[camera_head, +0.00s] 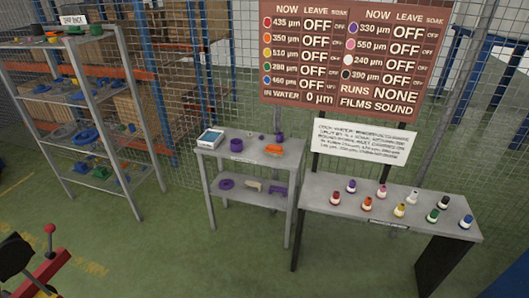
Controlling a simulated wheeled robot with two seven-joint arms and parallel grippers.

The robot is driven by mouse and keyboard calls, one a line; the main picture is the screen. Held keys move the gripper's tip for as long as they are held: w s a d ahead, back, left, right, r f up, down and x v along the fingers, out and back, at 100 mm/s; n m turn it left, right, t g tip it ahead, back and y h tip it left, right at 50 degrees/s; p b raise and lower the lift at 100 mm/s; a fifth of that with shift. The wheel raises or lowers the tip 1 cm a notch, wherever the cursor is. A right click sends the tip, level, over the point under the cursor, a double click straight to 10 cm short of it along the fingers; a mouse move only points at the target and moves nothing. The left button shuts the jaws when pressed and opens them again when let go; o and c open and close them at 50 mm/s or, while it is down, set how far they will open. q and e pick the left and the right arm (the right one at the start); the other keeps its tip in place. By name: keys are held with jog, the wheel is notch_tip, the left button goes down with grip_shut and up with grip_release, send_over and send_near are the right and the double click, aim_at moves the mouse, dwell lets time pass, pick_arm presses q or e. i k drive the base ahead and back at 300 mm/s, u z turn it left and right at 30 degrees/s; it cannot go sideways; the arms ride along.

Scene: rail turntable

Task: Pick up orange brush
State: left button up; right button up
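A small orange object (273,149), which looks like the orange brush, lies on the top of the grey two-level table (210,146) in the middle. It is too small to make out bristles or a handle. It lies near the right side of that top, with nothing covering it. Neither of my grippers shows in this view.
A purple round part (236,145) and a white-blue box (210,138) share the top. A right table (330,190) holds several coloured bottles; a white sign (362,142) stands behind it. A shelf rack (130,190) stands left. A red-knobbed lever (49,229) is lower left. The green floor is clear.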

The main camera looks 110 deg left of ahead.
aim_at(277, 150)
jog(key=u, duration=4.6)
jog(key=i, duration=2.8)
jog(key=z, duration=0.95)
